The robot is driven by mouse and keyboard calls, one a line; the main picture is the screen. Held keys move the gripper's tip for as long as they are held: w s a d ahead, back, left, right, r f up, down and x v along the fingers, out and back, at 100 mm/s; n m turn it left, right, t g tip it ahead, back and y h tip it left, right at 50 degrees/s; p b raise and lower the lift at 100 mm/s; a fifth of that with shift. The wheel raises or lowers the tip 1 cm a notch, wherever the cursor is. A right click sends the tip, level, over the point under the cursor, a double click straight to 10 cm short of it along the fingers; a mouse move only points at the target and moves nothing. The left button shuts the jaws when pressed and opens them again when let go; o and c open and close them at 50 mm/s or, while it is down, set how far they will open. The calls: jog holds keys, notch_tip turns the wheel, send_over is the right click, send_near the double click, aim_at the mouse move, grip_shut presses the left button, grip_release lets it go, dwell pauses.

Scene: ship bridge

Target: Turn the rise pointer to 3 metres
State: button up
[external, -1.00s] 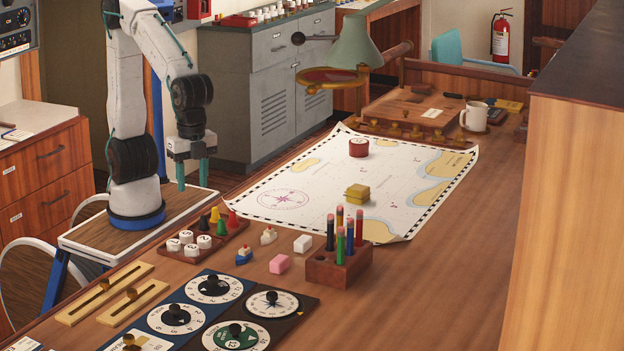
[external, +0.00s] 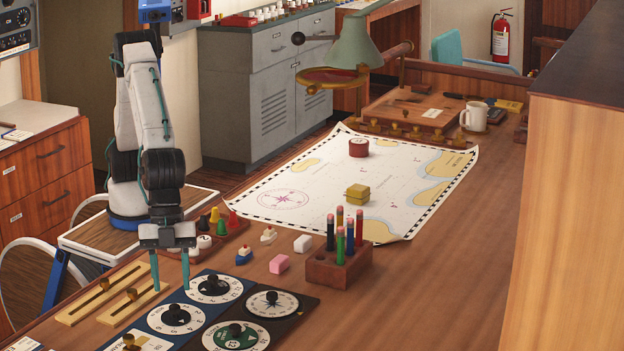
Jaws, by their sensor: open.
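Several round dials with knobs lie on the panels at the front left of the table. Two white dials, an upper one (external: 226,294) and a lower one (external: 158,322), are on the blue panel. A white dial (external: 286,303) and a green-centred dial (external: 252,342) are on the dark panel. A brass knob (external: 129,341) on a white plate is cut off by the bottom edge. The labels are too small to tell which is the rise pointer.
Two brass slider plates (external: 78,307) lie left of the dials. A wooden tray of pegs and numbered discs (external: 232,235), small boats, a pink block (external: 279,264) and a pen block (external: 325,271) stand behind. The right side of the table is clear.

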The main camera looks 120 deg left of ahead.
aim_at(163, 316)
jog(key=shift+x, duration=1.9)
grip_shut()
jog(key=shift+s+n, duration=0.1)
jog(key=shift+n, duration=0.3)
jog(key=n+y, duration=0.1)
jog(key=n, duration=0.1)
jog(key=shift+d+n+t, duration=0.1)
jog(key=shift+n+t, duration=0.2)
jog(key=shift+t, duration=0.1)
jog(key=shift+s+d+n+t+y, duration=0.15)
jog(key=shift+n+y, duration=0.25)
jog(key=shift+n, duration=0.7)
jog(key=shift+w+a+n+t+y, duration=0.15)
jog(key=shift+n+y, duration=0.25)
jog(key=shift+n, duration=0.7)
jog(key=shift+s+d, duration=0.1)
jog(key=shift+s, duration=0.05)
